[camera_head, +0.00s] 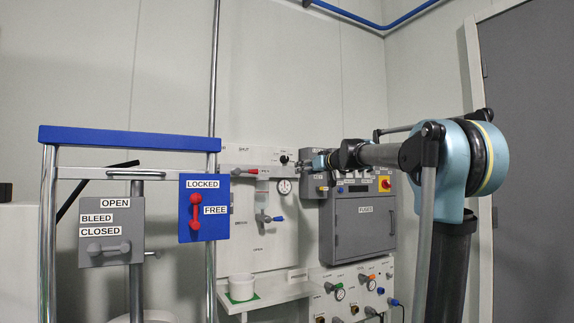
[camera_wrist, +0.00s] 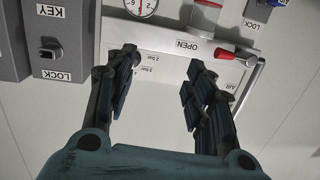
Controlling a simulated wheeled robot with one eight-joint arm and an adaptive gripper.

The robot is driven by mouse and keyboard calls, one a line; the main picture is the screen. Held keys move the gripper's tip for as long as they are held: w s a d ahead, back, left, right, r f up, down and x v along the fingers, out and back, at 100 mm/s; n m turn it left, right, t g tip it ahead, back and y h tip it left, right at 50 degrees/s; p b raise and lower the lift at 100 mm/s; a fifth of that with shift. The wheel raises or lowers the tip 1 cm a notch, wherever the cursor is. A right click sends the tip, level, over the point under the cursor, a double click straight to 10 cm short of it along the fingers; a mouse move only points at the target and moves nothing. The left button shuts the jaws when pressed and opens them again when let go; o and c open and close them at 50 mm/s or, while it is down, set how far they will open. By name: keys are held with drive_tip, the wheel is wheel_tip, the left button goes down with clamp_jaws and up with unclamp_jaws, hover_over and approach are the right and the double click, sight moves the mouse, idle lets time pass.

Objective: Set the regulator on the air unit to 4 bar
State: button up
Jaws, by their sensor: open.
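The white air unit board (camera_head: 240,200) hangs on the back wall. A black knob (camera_head: 284,159), which looks like the regulator, sits on it above a round gauge (camera_head: 284,186). The gauge also shows upside down at the top of the wrist view (camera_wrist: 141,7), with a red needle; its reading is too small to tell. Small bar labels (camera_wrist: 150,66) show beside the left finger in the wrist view, where the knob itself cannot be made out and may be hidden. My gripper (camera_wrist: 160,78) is open in front of the board, with nothing visible between its fingers.
A red-handled lever (camera_head: 240,171) marked OPEN is beside the gauge. A grey box with a KEY LOCK switch (camera_wrist: 50,50) adjoins the board. A grey fuse cabinet (camera_head: 362,225) stands right of the board. A blue-topped frame (camera_head: 130,139) stands at left.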

drive_tip(key=w+r+t, duration=0.2)
drive_tip(key=w+r, duration=0.3)
approach(287, 160)
drive_tip(key=shift+m+h, duration=0.3)
drive_tip(key=shift+m, duration=0.1)
drive_tip(key=x, duration=0.9)
drive_tip(key=shift+s+a+r, duration=0.1)
drive_tip(key=shift+a+r, duration=0.15)
drive_tip(key=shift+a, duration=0.05)
drive_tip(key=shift+c, duration=0.6)
drive_tip(key=c, duration=0.9)
